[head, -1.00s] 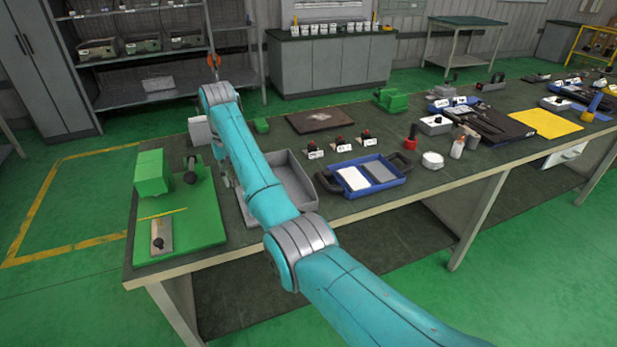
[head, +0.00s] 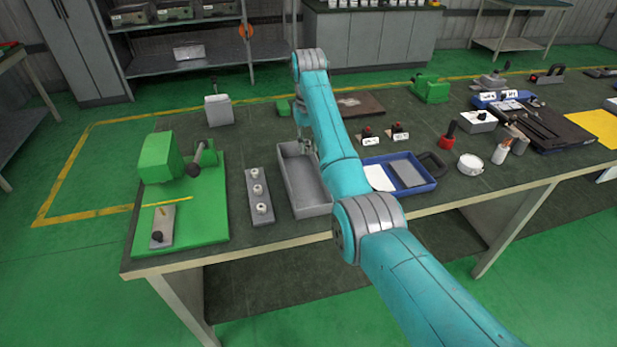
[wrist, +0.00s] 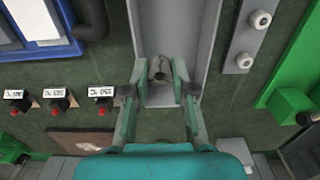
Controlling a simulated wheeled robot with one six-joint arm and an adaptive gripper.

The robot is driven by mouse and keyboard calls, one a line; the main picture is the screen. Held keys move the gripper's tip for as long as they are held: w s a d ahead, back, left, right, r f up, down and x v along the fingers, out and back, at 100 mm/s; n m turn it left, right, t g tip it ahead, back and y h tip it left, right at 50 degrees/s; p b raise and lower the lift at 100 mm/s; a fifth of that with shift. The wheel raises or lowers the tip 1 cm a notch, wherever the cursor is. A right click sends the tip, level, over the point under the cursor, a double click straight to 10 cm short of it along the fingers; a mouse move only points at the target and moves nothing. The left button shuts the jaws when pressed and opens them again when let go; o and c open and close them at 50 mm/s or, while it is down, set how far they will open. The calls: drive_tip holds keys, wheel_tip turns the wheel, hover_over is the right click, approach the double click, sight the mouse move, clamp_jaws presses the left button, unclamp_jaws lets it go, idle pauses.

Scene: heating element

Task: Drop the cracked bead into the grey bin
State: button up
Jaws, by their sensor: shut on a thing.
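The cracked bead (wrist: 158,68) is a small pale grey piece with a dark mark, held between the fingertips in the wrist view. My gripper (wrist: 160,75) is shut on it. The grey bin (wrist: 170,20) is a long open tray; in the wrist view its floor and walls lie below the fingers. In the head view the grey bin (head: 309,190) stands on the bench, partly hidden by my arm. There my gripper (head: 304,147) is over its far end, and the bead is too small and covered to make out. The bin floor that shows looks empty.
A grey plate with white beads (head: 258,196) lies left of the bin, beside a green fixture (head: 190,215). A blue tray (head: 425,183) lies to the right. Red-knobbed, labelled pieces (head: 398,132) and a brown board (head: 362,106) are behind. A pale box (head: 218,110) stands back left.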

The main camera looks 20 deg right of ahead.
drive_tip(key=shift+a+f, duration=0.1)
drive_tip(key=shift+f, duration=2.3)
drive_tip(key=o, duration=0.9)
